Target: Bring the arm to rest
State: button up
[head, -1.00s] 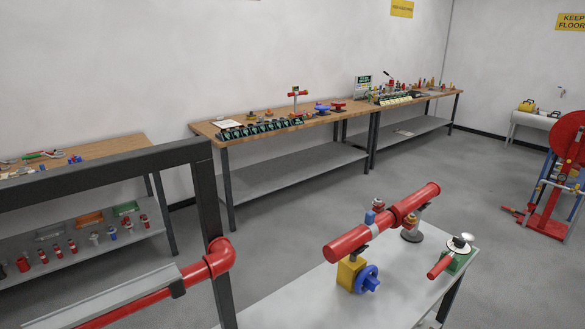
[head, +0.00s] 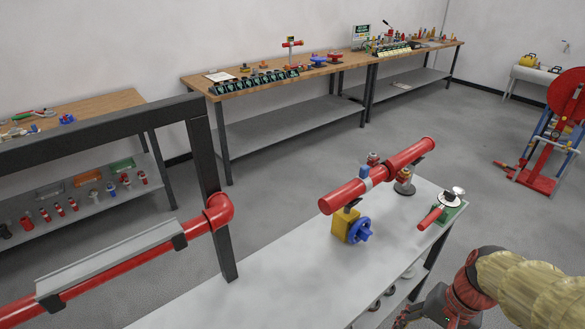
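My arm shows at the bottom right of the head view, with a tan sleeve and a red and dark wrist. My gripper (head: 402,318) is at the bottom edge, low beside the near right side of the white table (head: 262,285). Only part of its fingers shows, and I cannot tell whether it is open or shut. On the table stands a red pipe assembly (head: 345,196) with a yellow block and a blue handwheel (head: 359,230). A green-based valve with a red handle (head: 432,217) stands to its right, apart from my gripper.
A dark frame (head: 205,165) with a red pipe (head: 140,262) stands at the left. Wooden workbenches (head: 240,88) line the back wall. A red and blue reel stand (head: 556,135) is at the right. Grey floor (head: 480,110) between them is clear.

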jog(key=a+r+n+t+h+p, duration=0.1)
jog(key=a+r+n+t, duration=0.1)
jog(key=r, duration=0.6)
jog(key=s+a+r+n+t+h+p, duration=0.1)
jog(key=a+r+n+t, duration=0.2)
jog(key=a+r+n, duration=0.2)
notch_tip(320, 180, up, 4)
jog(key=shift+s+a+f, duration=0.1)
jog(key=shift+s+a, duration=0.2)
jog(key=shift+a, duration=0.7)
